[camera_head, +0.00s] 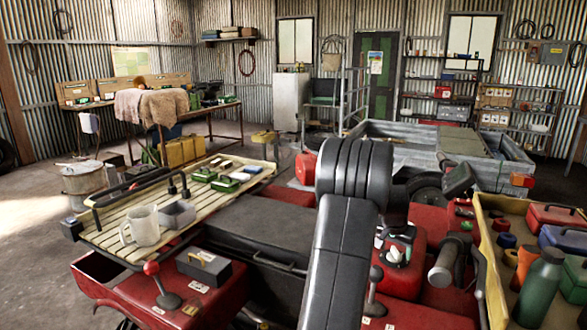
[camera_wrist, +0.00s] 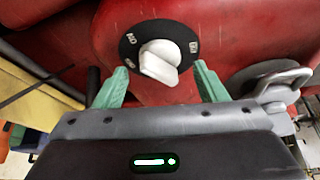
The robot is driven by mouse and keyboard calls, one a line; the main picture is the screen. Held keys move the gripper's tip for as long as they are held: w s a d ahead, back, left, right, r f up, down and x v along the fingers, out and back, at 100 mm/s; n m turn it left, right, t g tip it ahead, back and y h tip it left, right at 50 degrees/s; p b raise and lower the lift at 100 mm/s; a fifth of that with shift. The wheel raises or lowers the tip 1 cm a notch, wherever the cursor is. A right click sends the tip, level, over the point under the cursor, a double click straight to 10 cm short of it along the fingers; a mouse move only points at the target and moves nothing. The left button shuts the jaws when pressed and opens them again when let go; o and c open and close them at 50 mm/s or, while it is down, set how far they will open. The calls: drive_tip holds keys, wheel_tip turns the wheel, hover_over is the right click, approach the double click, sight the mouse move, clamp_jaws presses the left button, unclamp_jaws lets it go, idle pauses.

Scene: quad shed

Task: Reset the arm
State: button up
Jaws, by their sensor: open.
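My arm (camera_head: 345,220) fills the middle of the head view, raised and bent over the red quad bike (camera_head: 420,300). My gripper (camera_wrist: 160,74) shows in the wrist view with its two green fingers spread apart. A white knob (camera_wrist: 158,62) on a round black plate (camera_wrist: 130,46) lies between and beyond the fingertips, on a red body panel (camera_wrist: 225,25). A clear gap shows on each side of the knob, so the fingers do not grip it. In the head view the gripper is small and largely hidden behind my arm.
A yellow tray (camera_head: 492,270) at right holds a green bottle (camera_head: 540,285) and boxes. A trailer (camera_head: 385,130) stands behind.

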drive_tip(key=shift+d+r+n+t+y+p, duration=0.1)
drive_tip(key=shift+n+t+y+p, duration=0.3)
drive_tip(key=shift+n+p, duration=0.65)
drive_tip(key=shift+n, duration=0.25)
drive_tip(key=shift+b+v, duration=0.75)
drive_tip(key=shift+v, duration=2)
